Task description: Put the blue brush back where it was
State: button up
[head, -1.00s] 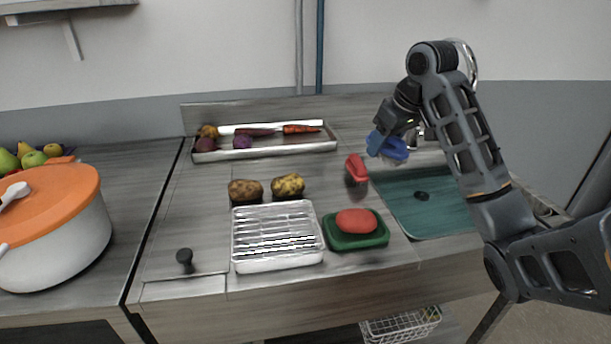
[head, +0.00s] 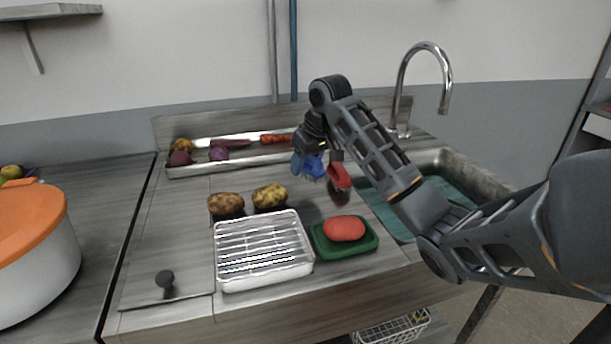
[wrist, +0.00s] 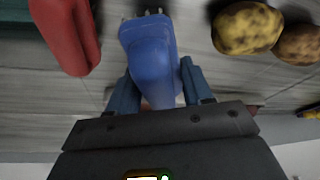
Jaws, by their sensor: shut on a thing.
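The blue brush (head: 311,166) is held in my gripper (head: 308,158), above the counter between the potatoes and the red-handled brush. In the wrist view the blue brush (wrist: 153,58) sits between the two fingers of my gripper (wrist: 158,85), which are shut on it. Its bristles point down towards the counter. A red-handled brush (head: 339,176) stands on the counter just to the right of it in the head view; in the wrist view the red one (wrist: 68,32) is at the left, apart from the blue brush.
Two potatoes (head: 226,204) lie left of the gripper. A metal rack tray (head: 262,250) and a green dish (head: 362,243) with a red item (head: 344,228) are in front. A long vegetable tray (head: 239,160) is behind. The sink (head: 455,203) is to the right, an orange-lidded pot (head: 62,262) far left.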

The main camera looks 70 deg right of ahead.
aim_at(306, 176)
jog(key=shift+f, duration=2)
jog(key=o, duration=1)
jog(key=shift+f, duration=0.1)
jog(key=v, duration=1.2)
jog(key=shift+w+a, duration=0.1)
jog(key=shift+w, duration=0.05)
